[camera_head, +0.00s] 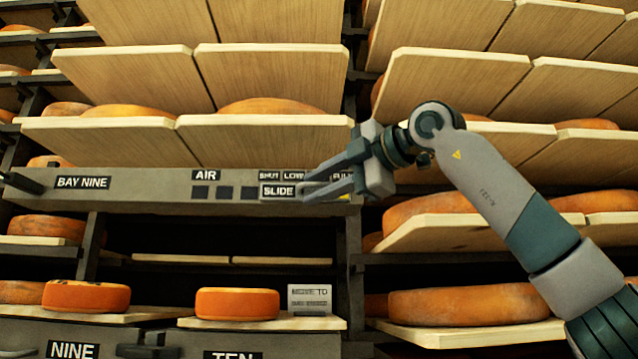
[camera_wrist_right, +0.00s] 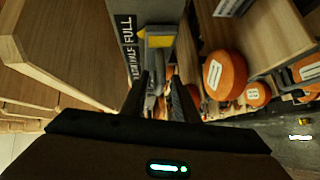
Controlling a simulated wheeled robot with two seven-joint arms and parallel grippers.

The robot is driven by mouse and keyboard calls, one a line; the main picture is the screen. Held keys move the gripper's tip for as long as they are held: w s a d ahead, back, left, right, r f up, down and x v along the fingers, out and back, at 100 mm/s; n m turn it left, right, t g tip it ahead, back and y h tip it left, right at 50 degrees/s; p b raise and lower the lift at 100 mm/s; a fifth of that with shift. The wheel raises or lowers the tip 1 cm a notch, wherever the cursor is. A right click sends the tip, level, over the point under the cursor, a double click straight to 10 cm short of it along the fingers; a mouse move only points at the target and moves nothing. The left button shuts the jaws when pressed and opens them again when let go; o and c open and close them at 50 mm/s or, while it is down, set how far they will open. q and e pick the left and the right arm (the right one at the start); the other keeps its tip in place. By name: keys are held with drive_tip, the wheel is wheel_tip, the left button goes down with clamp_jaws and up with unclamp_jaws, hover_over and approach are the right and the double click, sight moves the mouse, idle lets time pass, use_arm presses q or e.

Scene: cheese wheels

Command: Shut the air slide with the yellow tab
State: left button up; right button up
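The air slide sits in the grey bay panel, marked by the SLIDE plate (camera_head: 279,191) and the AIR label (camera_head: 206,175). The yellow tab (camera_wrist_right: 158,42) shows beside the FULL label (camera_wrist_right: 127,28) in the right wrist view; only a sliver of yellow (camera_head: 344,198) shows below my gripper in the head view. My right gripper (camera_head: 305,188) is in front of the panel's right part, fingers apart and pointing left. In the wrist view its fingers (camera_wrist_right: 160,88) have a gap between them, with grey slide hardware beyond; contact cannot be told.
Wooden shelf boards (camera_head: 265,133) with orange cheese wheels overhang the panel. Below are more wheels (camera_head: 237,304) and a small sign (camera_head: 310,298). Shelves (camera_head: 450,234) with cheeses stand right, under my right arm. The dark space below the panel looks open.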

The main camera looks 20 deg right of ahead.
clamp_jaws()
drive_tip(key=shift+w+a+f, duration=0.1)
drive_tip(key=shift+a+f, duration=0.05)
drive_tip(key=shift+a, duration=0.3)
drive_tip(key=w+a+b, duration=0.1)
drive_tip(key=a, duration=0.3)
drive_tip(key=w+a, duration=0.1)
drive_tip(key=a, duration=0.4)
drive_tip(key=w+a+b, duration=0.1)
drive_tip(key=w+a, duration=0.1)
drive_tip(key=a, duration=0.3)
drive_tip(key=shift+f+b, duration=0.1)
drive_tip(key=shift+b, duration=0.2)
